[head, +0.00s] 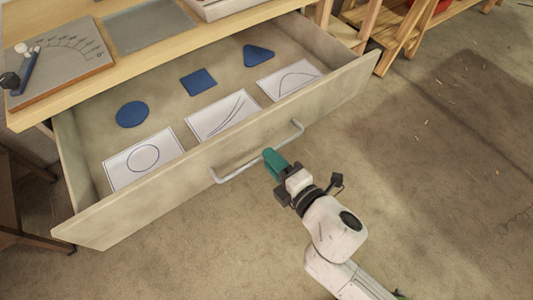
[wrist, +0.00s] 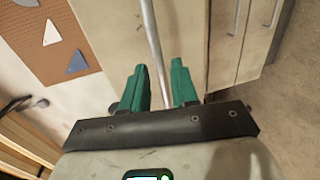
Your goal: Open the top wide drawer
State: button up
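The top wide drawer (head: 235,150) is pulled far out from under the bench top, and its inside shows in the head view. Its pale front carries a grey bar handle (head: 240,170), which also shows in the wrist view (wrist: 151,30). My gripper (head: 270,157) is at the middle of the handle, outside the drawer front. In the wrist view its green fingers (wrist: 160,85) stand apart, with the bar running between them and a narrow gap showing beside it. The fingertips' contact with the bar cannot be made out.
Blue shapes (head: 198,82) and white cards with drawn outlines (head: 222,115) lie in the drawer. The wooden bench top (head: 120,62) bears a board with a dial (head: 62,62). Wooden trestle legs (head: 405,35) stand at the upper right. The floor (head: 450,180) at the right is clear.

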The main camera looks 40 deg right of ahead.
jog(key=s+r+b, duration=0.1)
jog(key=s, duration=0.6)
jog(key=shift+s+r, duration=0.15)
jog(key=shift+r, duration=0.05)
jog(key=d+f+m+g+h, duration=0.5)
jog(key=d+f+m+g, duration=0.1)
jog(key=d+m, duration=0.5)
jog(key=s+a+f+m+g+y, duration=0.3)
jog(key=s+f+m+g+y, duration=0.2)
jog(key=s+f+m+g, duration=0.3)
notch_tip(320, 180, up, 13)
jog(key=s+p, duration=0.1)
jog(key=p, duration=1.1)
jog(key=shift+a+n+g, duration=0.3)
jog(key=shift+g, duration=0.1)
